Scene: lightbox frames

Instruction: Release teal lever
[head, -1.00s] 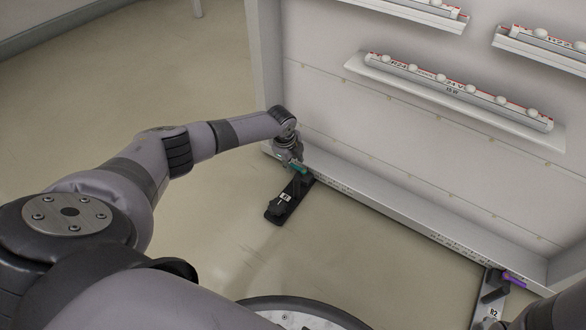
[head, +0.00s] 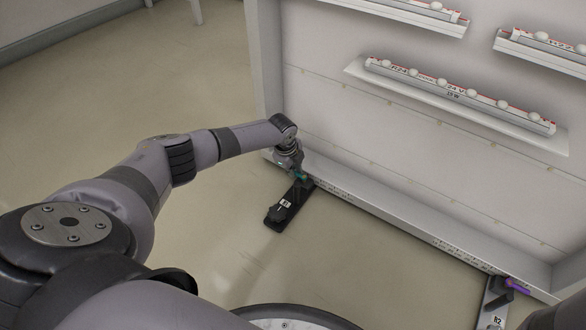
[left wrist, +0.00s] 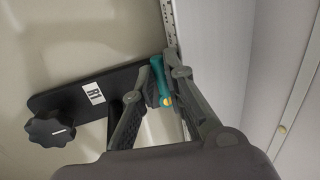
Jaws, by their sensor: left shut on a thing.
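The teal lever (left wrist: 159,80) sits at the end of a black clamp bracket (left wrist: 97,88) against the lower edge of the white lightbox frame. It shows small in the head view (head: 300,175). My left gripper (left wrist: 163,86) has one finger on each side of the lever and is shut on it. In the head view this gripper (head: 297,169) reaches down to the clamp, partly covering the lever. The bracket carries a white label and a black knob (left wrist: 50,128). My right gripper does not show.
The frame's lower rail (head: 390,210) runs right to a second clamp (head: 493,300) with a purple lever (head: 517,286). Light strips (head: 458,94) on white ledges stick out from the panel above. The floor (head: 190,225) left of the bracket is clear.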

